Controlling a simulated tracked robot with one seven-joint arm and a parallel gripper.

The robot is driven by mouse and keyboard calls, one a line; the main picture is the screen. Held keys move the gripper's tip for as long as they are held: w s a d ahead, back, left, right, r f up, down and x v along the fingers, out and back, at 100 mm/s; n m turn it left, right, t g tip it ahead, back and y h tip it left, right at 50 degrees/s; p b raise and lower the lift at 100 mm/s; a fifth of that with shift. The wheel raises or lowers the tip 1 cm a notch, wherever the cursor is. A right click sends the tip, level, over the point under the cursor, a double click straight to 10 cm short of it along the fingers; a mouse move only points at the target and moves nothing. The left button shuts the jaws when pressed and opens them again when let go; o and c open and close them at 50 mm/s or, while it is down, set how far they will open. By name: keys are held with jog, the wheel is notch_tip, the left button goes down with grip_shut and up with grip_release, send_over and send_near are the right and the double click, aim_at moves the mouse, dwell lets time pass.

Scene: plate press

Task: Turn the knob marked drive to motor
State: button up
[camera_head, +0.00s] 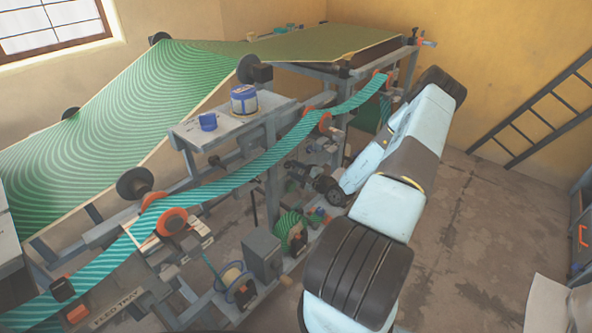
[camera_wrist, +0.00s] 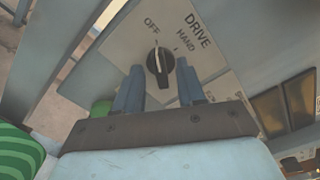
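The drive knob (camera_wrist: 160,66) is a black rotary knob on a pale plate (camera_wrist: 196,61) marked DRIVE, in the wrist view. Its white pointer line points up toward the word OFF. The word HAND stands to the right of the knob, with a small tick mark. Another label further right and lower is mostly hidden behind a finger. My gripper (camera_wrist: 158,72) is open, with one blue-grey finger on each side of the knob. I see a gap on both sides, and cannot tell how deep the fingers reach. In the head view the knob cannot be made out.
The press machine (camera_head: 273,165) with a green striped web (camera_head: 235,182) fills the left and middle of the head view. A blue-labelled tin (camera_head: 244,99) stands on its shelf. A ladder (camera_head: 535,112) leans at the right wall. Open floor (camera_head: 490,225) lies right of my arm.

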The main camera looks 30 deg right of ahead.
jog(key=shift+w, duration=0.15)
grip_shut()
dwell(0.4)
